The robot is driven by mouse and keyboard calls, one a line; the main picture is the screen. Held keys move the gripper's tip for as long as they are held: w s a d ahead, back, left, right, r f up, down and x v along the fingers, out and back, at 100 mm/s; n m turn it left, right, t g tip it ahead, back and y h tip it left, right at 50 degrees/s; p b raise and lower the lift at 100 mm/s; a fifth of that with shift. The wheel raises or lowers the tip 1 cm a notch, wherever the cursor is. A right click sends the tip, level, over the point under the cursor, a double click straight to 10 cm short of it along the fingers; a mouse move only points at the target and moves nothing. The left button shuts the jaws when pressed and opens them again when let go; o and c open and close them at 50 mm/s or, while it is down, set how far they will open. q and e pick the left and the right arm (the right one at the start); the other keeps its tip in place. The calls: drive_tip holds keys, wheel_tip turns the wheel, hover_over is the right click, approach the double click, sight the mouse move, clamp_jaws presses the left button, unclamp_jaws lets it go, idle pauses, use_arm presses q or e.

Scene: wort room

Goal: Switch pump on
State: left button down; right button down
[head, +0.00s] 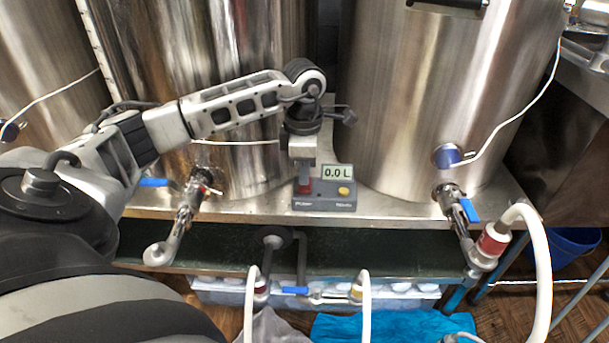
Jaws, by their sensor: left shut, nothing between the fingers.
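The pump control box (326,193) is a small grey unit on the steel shelf between two kettles. Its raised display (338,172) reads 0.0 L. A yellow button (344,191) is on its right side and a red switch (304,186) on its left, partly covered. My left gripper (304,176) points down right over the red switch, shut and empty. Its tips are at or just above the switch; I cannot tell whether they touch. The pump (275,240) is below the shelf. My right gripper is not in view.
Steel kettles stand left (215,80) and right (440,100) of the box. Valves with blue handles jut out at the left (190,195) and right (455,205). A white hose (541,260) hangs at the right. A blue towel (385,327) lies low in front.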

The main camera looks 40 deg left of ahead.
sight(304, 188)
use_arm(q)
drive_tip(key=shift+f, duration=0.25)
idle(0.3)
drive_tip(key=shift+s+f+b, duration=0.1)
drive_tip(key=shift+f+b, duration=0.7)
drive_tip(key=shift+f, duration=0.05)
drive_tip(key=shift+r, duration=0.15)
wheel_tip(304, 188, up, 6)
drive_tip(key=p, duration=0.5)
